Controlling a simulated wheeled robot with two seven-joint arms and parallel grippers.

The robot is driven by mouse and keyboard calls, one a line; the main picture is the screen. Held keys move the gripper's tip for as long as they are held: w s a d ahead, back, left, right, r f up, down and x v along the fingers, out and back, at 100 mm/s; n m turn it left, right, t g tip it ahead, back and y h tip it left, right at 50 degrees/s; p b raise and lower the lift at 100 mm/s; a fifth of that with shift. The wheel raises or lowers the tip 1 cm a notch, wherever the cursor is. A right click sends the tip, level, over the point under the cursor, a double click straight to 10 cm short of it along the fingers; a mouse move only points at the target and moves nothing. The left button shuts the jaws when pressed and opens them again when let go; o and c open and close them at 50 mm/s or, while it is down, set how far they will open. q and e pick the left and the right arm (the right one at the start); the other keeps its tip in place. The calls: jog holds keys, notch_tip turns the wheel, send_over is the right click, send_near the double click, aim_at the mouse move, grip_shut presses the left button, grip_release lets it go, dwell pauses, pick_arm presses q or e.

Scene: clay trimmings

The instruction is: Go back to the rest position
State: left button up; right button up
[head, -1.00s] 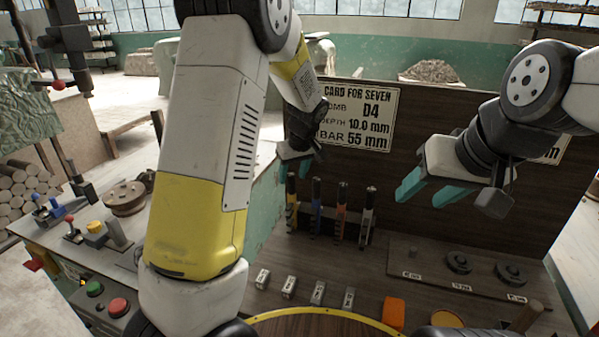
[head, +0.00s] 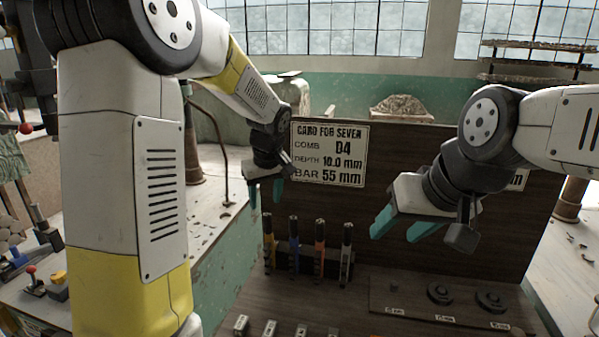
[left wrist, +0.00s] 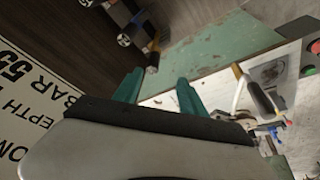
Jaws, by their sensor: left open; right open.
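My left gripper (head: 265,196) hangs in front of the dark back panel's left edge, up and left of the upright tools. Its teal fingers are apart and empty, pointing down. In the left wrist view its fingers (left wrist: 158,92) are also apart, with nothing between them. My right gripper (head: 408,228) is in front of the panel at the right, above the bench. Its teal fingers are apart and empty, pointing down and left. Both grippers are clear of the bench top.
A dark back panel (head: 400,200) carries a card (head: 330,154) reading D4, 10.0 mm, 55 mm. Several coloured-handled tools (head: 320,248) stand in a rack below it. A board with round dark pieces (head: 440,292) lies at right. Small labelled blocks (head: 270,328) sit at the front.

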pick_arm(q)
jog(key=s+a+r+m+t+h, duration=0.1)
jog(key=s+r+m, duration=0.2)
jog(key=s, duration=0.9)
jog(key=s+r+m+t+h, duration=0.1)
jog(key=s+r, duration=0.4)
jog(key=s, duration=0.8)
jog(key=m+h, duration=0.1)
jog(key=m, duration=0.1)
jog(key=shift+a+r+m+t+h, duration=0.25)
jog(key=shift+a+m+t+h, duration=0.05)
jog(key=shift+a+t, duration=0.1)
jog(key=shift+s, duration=0.1)
